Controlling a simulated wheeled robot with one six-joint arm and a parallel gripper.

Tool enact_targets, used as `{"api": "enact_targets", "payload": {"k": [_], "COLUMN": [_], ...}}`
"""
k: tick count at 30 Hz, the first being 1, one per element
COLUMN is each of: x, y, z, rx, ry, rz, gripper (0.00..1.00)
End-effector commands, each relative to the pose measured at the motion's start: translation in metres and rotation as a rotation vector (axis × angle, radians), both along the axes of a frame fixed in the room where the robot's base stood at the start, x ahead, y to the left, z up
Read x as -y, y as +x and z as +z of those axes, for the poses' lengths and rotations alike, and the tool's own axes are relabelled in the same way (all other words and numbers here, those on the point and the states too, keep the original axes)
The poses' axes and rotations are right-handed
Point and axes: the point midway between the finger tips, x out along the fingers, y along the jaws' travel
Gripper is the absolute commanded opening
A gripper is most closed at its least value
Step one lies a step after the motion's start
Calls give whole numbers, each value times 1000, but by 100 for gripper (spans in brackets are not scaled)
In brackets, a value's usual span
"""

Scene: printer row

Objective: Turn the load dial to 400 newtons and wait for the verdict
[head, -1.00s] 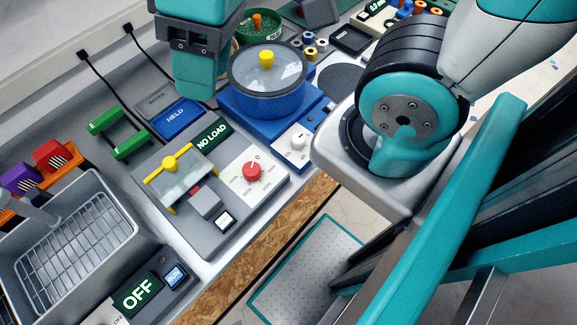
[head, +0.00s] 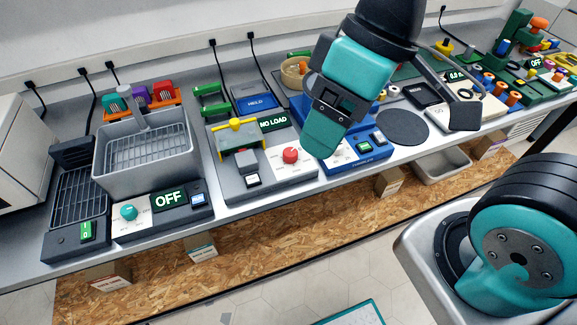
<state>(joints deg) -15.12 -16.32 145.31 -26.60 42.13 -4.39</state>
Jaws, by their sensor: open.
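The load tester (head: 238,185) is a grey bench unit left of centre in the head view, with a white dial panel. Its red load dial (head: 290,156) sits on that panel; its scale is too small to read. Its green display (head: 272,122) reads NO LOAD. A clear guard with a yellow bar (head: 237,131) stands over its back left part. A small white button (head: 253,180) is at its front. My gripper (head: 322,142) hangs right of the red dial, apart from it, in front of the blue unit. It is open, and I see nothing held in it.
The blue unit (head: 352,158) stands close on the right, partly hidden by my gripper. On the left are a grey basket tank (head: 150,180) and its panel reading OFF (head: 169,199). A blue HELD sign (head: 256,102) lies behind the tester. A dark round pad (head: 402,128) lies right.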

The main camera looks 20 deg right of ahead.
Motion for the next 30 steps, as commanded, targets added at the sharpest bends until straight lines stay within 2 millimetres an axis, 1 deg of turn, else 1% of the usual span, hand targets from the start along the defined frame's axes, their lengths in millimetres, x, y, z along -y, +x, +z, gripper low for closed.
{"api": "enact_targets", "payload": {"k": [2,5,6,8,9,11,12,15,18,21,24,28,30], "x": [2,7,10,14,17,22,25,32,38,42,44,45,45], "y": [18,53,70,96,113,138,154,187,212,228,236,239,239], "z": [-8,-20,-27,-38,-47,-60,-69,-90,-109,-122,-129,-137,-146], "rx": [33,104,133,175,200,232,248,273,285,288,289,289,287], "ry": [-24,-72,-96,-132,-155,-187,-206,-242,-261,-268,-270,-270,-268], "rz": [92,290,391,554,666,833,942,1194,1397,1540,1623,1658,1659], "gripper": [66,66,66,66,66,66,66,66,66,66,66,66,66]}}
